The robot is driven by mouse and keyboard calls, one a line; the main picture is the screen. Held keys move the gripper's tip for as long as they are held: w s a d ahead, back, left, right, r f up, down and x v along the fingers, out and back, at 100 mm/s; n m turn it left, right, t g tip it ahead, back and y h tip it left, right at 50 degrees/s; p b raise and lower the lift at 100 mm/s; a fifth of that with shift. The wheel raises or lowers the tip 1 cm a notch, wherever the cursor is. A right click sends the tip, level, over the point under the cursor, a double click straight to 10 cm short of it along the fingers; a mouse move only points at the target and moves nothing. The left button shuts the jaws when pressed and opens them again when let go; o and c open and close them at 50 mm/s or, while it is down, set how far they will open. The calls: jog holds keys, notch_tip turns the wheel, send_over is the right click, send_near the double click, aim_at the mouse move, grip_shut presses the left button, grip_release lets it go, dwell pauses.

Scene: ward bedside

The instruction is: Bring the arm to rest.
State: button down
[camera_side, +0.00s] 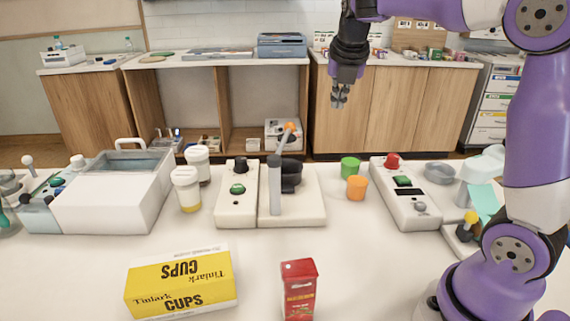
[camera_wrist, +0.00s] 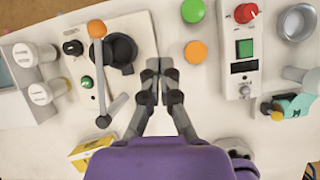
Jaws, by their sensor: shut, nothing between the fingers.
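My gripper (camera_side: 340,96) is raised high above the table, pointing down, to the upper right of the middle in the side view. In the wrist view my gripper (camera_wrist: 162,66) has its fingertips together with nothing between them. It hangs clear of everything on the white table (camera_side: 370,275). Below it, in the wrist view, are a green cup (camera_wrist: 193,11) and an orange cup (camera_wrist: 195,53), both apart from the fingers. A device with an orange-knobbed lever (camera_wrist: 97,29) lies to the left of the fingers.
A control box with a red knob (camera_side: 392,161) stands right of the cups. A white bin (camera_side: 105,204), lidded jars (camera_side: 186,188), a yellow Cups box (camera_side: 182,283) and a red carton (camera_side: 298,290) are on the table. The table's front middle has free room.

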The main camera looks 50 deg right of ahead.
jog(key=s+a+f+m+t+y, duration=0.1)
jog(key=s+a+f+m+y, duration=0.1)
jog(key=s+a+m, duration=0.5)
jog(key=s+a+f+m+t+y, duration=0.1)
jog(key=s+a+f+m, duration=0.2)
jog(key=m, duration=1.5)
jog(key=s+a, duration=0.4)
jog(key=s, duration=0.1)
jog(key=shift+a+f+y, duration=0.15)
jog(key=shift+a+y, duration=0.2)
jog(key=shift+y, duration=0.05)
